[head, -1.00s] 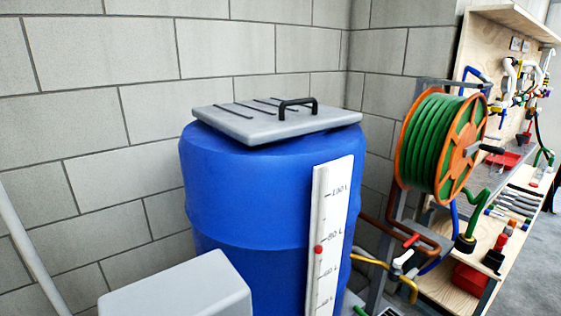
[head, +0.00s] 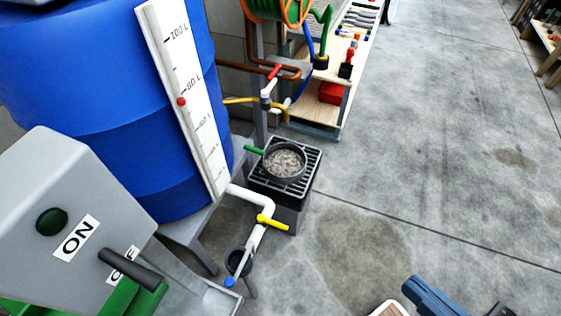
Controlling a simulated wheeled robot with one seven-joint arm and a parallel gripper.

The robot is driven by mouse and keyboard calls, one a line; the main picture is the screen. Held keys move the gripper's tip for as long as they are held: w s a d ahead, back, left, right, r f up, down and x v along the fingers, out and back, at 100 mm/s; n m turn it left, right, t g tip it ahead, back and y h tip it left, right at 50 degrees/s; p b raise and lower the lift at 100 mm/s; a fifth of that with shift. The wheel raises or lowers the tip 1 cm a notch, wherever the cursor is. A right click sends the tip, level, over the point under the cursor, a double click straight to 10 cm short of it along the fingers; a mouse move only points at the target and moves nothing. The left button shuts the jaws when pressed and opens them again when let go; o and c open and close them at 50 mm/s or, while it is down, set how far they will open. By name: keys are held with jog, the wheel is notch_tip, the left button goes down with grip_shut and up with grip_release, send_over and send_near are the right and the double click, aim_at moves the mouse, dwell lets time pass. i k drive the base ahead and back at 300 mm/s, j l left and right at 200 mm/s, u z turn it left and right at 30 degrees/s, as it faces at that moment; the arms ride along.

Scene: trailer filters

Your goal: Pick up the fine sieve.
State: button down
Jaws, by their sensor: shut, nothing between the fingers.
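A round dark sieve-like pan (head: 284,163) with a green handle (head: 255,149) sits on a black grate. Grey, gravel-like bits fill it, so its mesh is hidden, and I cannot tell whether it is the fine sieve. No other sieve can be made out. My gripper cannot be made out in the head view.
A blue barrel (head: 90,90) with a litre scale stands at left, behind a grey ON/OFF box (head: 75,200). A white pipe with a yellow valve handle (head: 272,223) runs below the grate (head: 308,158). Partly cut-off blue (head: 435,298) and white objects show bottom right. Open floor lies right.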

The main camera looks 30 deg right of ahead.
aim_at(285, 163)
jog(key=z, duration=3.6)
jog(key=k+u, duration=0.1)
jog(key=u, duration=3.15)
jog(key=i+l+u, duration=0.1)
jog(key=l, duration=0.25)
jog(key=i+l+u, duration=0.1)
jog(key=i+l, duration=0.15)
jog(key=i+l+u, duration=0.1)
jog(key=l, duration=0.3)
jog(key=i+l+u, duration=0.1)
jog(key=l, duration=0.3)
jog(key=i+l+u, duration=0.1)
jog(key=i+l, duration=0.25)
jog(key=l, duration=0.4)
jog(key=i+l+u, duration=0.15)
jog(key=l, duration=0.25)
jog(key=i+l+u, duration=0.1)
jog(key=l, duration=0.3)
